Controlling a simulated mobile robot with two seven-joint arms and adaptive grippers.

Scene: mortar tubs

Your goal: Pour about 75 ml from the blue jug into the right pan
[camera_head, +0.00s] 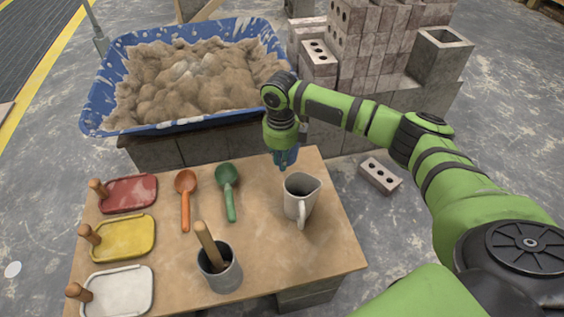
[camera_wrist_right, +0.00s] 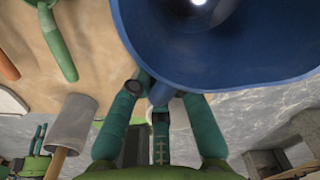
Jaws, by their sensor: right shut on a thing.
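My right gripper (camera_head: 283,150) is over the far right part of the table, behind a grey-white jug (camera_head: 297,205). In the head view only a small blue part of this jug (camera_head: 291,157) shows below my wrist; the rest is hidden. I cannot tell its contents or whether it touches the table. No pan that I can clearly identify as the right pan shows.
Red (camera_head: 130,194), yellow (camera_head: 123,239) and white (camera_head: 118,292) trays with wooden handles line the table's left. Orange (camera_head: 185,195) and green (camera_head: 228,190) scoops lie mid-table. A grey cup (camera_head: 224,278) stands in front. A mortar-filled blue tub (camera_head: 92,115) and bricks (camera_head: 345,60) stand behind.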

